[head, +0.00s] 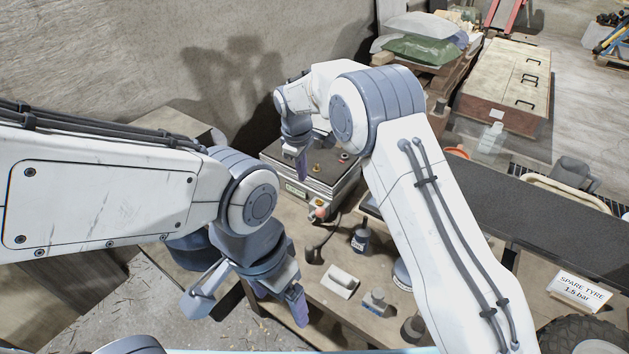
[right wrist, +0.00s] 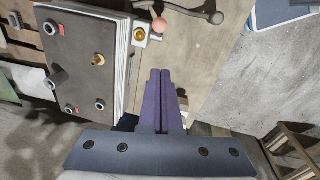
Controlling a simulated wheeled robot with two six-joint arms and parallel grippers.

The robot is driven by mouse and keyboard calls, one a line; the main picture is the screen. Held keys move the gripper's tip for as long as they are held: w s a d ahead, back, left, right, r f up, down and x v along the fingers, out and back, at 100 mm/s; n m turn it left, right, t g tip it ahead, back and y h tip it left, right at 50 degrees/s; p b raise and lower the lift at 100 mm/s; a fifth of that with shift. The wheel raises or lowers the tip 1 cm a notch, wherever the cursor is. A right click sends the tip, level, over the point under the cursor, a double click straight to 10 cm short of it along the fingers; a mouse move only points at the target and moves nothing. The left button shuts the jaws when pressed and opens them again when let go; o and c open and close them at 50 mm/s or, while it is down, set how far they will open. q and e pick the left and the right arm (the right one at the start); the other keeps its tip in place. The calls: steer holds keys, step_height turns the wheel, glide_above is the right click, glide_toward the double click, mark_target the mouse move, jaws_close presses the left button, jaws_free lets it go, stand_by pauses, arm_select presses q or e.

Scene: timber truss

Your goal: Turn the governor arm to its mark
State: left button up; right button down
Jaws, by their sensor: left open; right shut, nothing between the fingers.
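A dark-topped box (head: 322,180) with a pale front stands on the bench, with a brass knob (head: 316,168) and short posts on top. A pink ball (head: 320,213) sits at its front right corner. In the right wrist view the ball (right wrist: 159,25) is beside a small white bracket with a brass piece, close to a curved grey lever (right wrist: 195,10). I cannot tell which part is the governor arm, nor see its mark. My right gripper (right wrist: 160,75) is shut and empty, beside the box. My left gripper (head: 248,308) is open and empty near the bench's front edge.
A dark bottle (head: 361,238), a white block (head: 340,281) and a small jar (head: 375,300) stand on the bench between my arms. A sign (head: 579,289) and a tyre (head: 585,335) are at the right. A wall rises behind the box.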

steer(key=p, duration=0.4)
glide_toward(317, 214)
steer(key=w+a+f, duration=0.2)
steer(key=w+a, duration=0.1)
steer(key=w, duration=0.1)
steer(key=d+f, duration=0.1)
steer(key=s+f+p, duration=0.1)
steer(key=d+f+p, duration=0.1)
steer(key=f, duration=0.1)
steer(key=shift+s+d, duration=0.2)
steer(key=shift+d, duration=0.15)
steer(key=shift+a, duration=0.1)
